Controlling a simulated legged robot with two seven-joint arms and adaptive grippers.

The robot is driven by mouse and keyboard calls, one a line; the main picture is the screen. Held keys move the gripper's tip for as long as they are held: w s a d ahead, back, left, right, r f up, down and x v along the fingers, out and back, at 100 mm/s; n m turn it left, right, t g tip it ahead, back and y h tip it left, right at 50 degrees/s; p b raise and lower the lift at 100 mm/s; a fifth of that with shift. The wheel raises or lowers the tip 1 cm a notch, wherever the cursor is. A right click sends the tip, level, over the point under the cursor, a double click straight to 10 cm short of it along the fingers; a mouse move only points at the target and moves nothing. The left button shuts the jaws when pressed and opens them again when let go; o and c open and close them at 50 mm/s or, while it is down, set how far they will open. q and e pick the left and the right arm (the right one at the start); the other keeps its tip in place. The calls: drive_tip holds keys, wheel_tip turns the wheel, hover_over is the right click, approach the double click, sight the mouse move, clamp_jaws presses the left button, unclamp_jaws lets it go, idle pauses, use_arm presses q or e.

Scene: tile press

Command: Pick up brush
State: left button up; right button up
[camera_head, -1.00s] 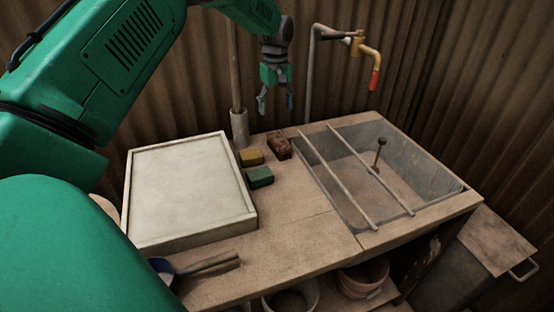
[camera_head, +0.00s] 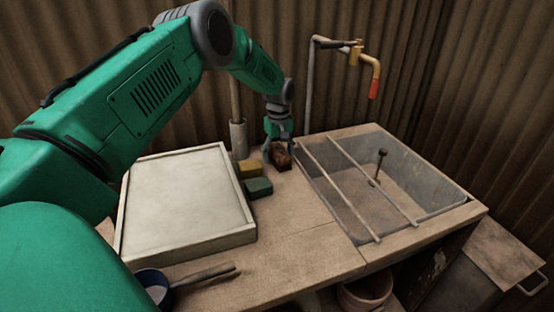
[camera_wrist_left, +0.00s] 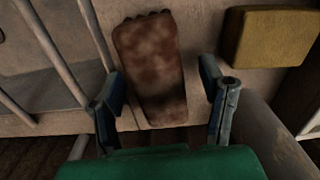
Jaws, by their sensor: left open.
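The brush (camera_head: 281,158) is a reddish-brown block lying at the back of the worktop, between the sponges and the sink. In the left wrist view the brush (camera_wrist_left: 151,65) lies lengthwise between the fingers, with a dark, bumpy far end. My left gripper (camera_head: 279,142) points down over the brush from behind. In the left wrist view this gripper (camera_wrist_left: 165,95) is open, one finger on each side of the brush's near half, with small gaps visible. The right gripper is not in view.
A yellow sponge (camera_head: 250,169) and a green sponge (camera_head: 258,187) sit just left of the brush. A white-grey tray (camera_head: 187,248) fills the left. The sink (camera_head: 440,188) with two bars is at right, below a tap (camera_head: 357,53). A blue-rimmed pan (camera_head: 152,282) is in front.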

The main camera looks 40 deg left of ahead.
sight(279, 151)
use_arm(q)
drive_tip(key=shift+d+f, duration=0.3)
drive_tip(key=shift+f, duration=0.05)
drive_tip(key=shift+d, duration=0.35)
drive_tip(key=shift+a+f, duration=0.1)
drive_tip(key=shift+a, duration=0.25)
drive_tip(key=c, duration=1.2)
drive_tip(key=shift+a+f, duration=0.1)
drive_tip(key=shift+a, duration=0.1)
drive_tip(key=shift+c, duration=0.8)
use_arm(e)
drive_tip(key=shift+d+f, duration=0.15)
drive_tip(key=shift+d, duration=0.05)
use_arm(q)
drive_tip(key=shift+d+r, duration=0.2)
drive_tip(key=shift+r, duration=0.3)
wheel_tip(279, 151, up, 9)
drive_tip(key=shift+r+p, duration=0.1)
drive_tip(key=shift+p, duration=0.65)
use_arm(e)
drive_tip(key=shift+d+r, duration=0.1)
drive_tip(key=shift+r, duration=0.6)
